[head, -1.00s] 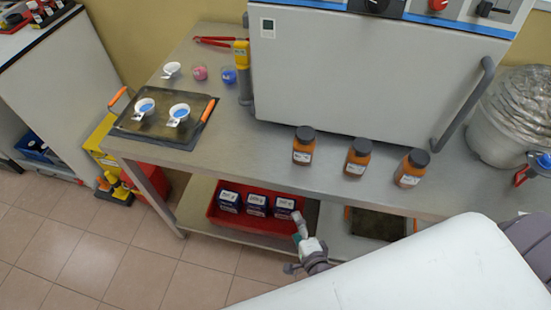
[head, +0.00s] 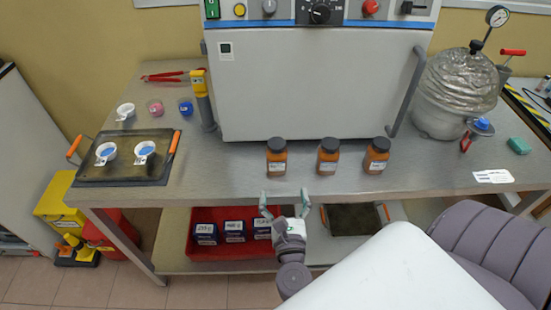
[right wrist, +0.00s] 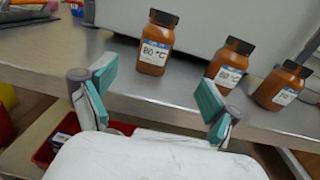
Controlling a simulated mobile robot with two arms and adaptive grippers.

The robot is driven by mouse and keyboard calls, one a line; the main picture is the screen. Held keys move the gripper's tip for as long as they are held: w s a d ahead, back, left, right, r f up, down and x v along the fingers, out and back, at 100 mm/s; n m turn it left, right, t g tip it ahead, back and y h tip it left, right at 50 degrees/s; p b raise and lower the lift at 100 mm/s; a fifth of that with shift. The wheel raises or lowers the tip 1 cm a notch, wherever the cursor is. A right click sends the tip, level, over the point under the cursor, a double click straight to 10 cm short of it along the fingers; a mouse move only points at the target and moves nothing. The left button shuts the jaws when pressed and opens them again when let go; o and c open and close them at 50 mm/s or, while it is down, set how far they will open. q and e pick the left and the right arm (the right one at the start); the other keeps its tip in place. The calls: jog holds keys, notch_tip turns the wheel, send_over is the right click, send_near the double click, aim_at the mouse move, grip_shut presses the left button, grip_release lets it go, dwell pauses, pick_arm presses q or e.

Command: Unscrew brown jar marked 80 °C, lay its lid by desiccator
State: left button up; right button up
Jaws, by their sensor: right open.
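Three brown jars with dark lids stand in a row at the bench's front: left jar (head: 277,160), middle jar (head: 328,157), right jar (head: 376,157). In the right wrist view, the left jar (right wrist: 155,50) and the middle jar (right wrist: 226,66) have °C labels; I cannot surely tell which reads 80. All lids are on. The desiccator (head: 445,98), a rounded translucent vessel, stands at the right. My right gripper (head: 285,203) is open and empty, before the bench edge and below the left jar; its fingers also show in the right wrist view (right wrist: 158,88). My left gripper is not in view.
A grey oven (head: 315,90) stands close behind the jars. A tray with cups (head: 123,170) is at the left. Bare bench (head: 425,170) lies between the right jar and the paper.

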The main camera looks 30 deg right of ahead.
aim_at(278, 163)
jog(key=p+x, duration=0.1)
jog(key=x, duration=0.7)
jog(key=shift+p, duration=0.4)
jog(key=x, duration=0.1)
jog(key=p+x, duration=0.1)
jog(key=x, duration=0.1)
jog(key=p+x, duration=0.1)
jog(key=x, duration=0.1)
jog(key=shift+w+a+r, duration=0.1)
jog(key=shift+a+r, duration=0.2)
jog(key=shift+r, duration=0.05)
jog(key=shift+w+d+f, duration=0.1)
jog(key=shift+w, duration=0.05)
jog(key=c, duration=1.4)
notch_tip(278, 163, up, 10)
jog(key=shift+r+p, duration=0.1)
jog(key=shift+p, duration=0.75)
jog(key=o, duration=0.8)
grip_shut()
